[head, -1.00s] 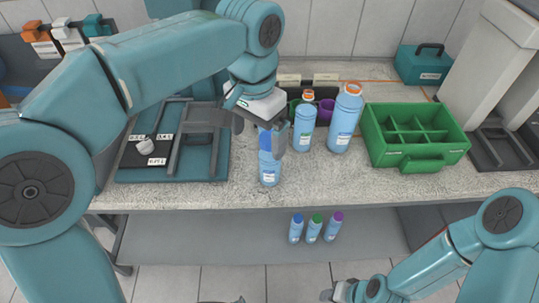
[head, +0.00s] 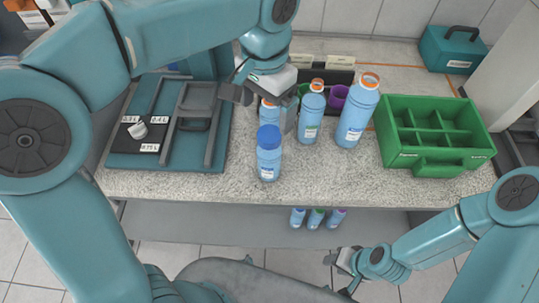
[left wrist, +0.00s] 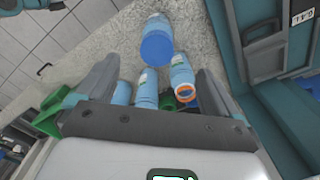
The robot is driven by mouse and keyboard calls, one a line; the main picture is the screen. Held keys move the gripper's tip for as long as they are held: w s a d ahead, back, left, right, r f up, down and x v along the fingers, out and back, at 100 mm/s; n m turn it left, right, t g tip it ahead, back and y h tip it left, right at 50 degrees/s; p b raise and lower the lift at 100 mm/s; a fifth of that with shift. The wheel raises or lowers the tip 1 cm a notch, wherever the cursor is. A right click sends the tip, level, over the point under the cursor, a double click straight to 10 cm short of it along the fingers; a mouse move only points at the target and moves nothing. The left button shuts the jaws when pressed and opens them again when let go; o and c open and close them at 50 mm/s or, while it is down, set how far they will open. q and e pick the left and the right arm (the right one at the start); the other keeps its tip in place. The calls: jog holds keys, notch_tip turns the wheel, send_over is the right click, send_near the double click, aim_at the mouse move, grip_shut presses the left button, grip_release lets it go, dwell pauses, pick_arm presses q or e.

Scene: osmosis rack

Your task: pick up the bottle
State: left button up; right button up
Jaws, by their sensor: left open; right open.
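A blue-capped bottle (head: 269,163) stands upright near the front of the counter. It also shows in the left wrist view (left wrist: 157,40), beyond my open fingers. Behind it is a smaller orange-capped bottle (head: 268,115), partly hidden by the blue cap and my gripper. A medium orange-capped bottle (head: 311,120) and a larger one (head: 354,122) stand to its right. My left gripper (head: 262,104) is open and empty, behind the blue-capped bottle, with its fingers pointing down around the small orange-capped bottle's top. I cannot tell if they touch it. My right gripper (head: 346,266) is low, in front of the counter, open.
A green divided crate (head: 415,168) stands at the right and a teal tray (head: 120,160) with a dark rack at the left. A purple cup (head: 338,95) is behind the bottles. Several more capped bottles (head: 316,219) stand on the lower shelf. The counter's front strip (head: 330,183) is clear.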

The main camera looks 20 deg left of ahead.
aim_at(267, 134)
pick_arm(q)
jog(key=f, duration=0.5)
jog(key=shift+w+d+f, duration=0.3)
jog(key=shift+f, duration=0.1)
jog(key=shift+s+f, duration=0.1)
jog(key=shift+f, duration=0.2)
jog(key=shift+s+a+f, duration=0.15)
jog(key=shift+s, duration=0.05)
jog(key=f, duration=0.5)
jog(key=shift+w+d, duration=0.2)
jog(key=shift+s, duration=0.1)
jog(key=shift+s+a, duration=0.1)
jog(key=c, duration=0.8)
grip_shut()
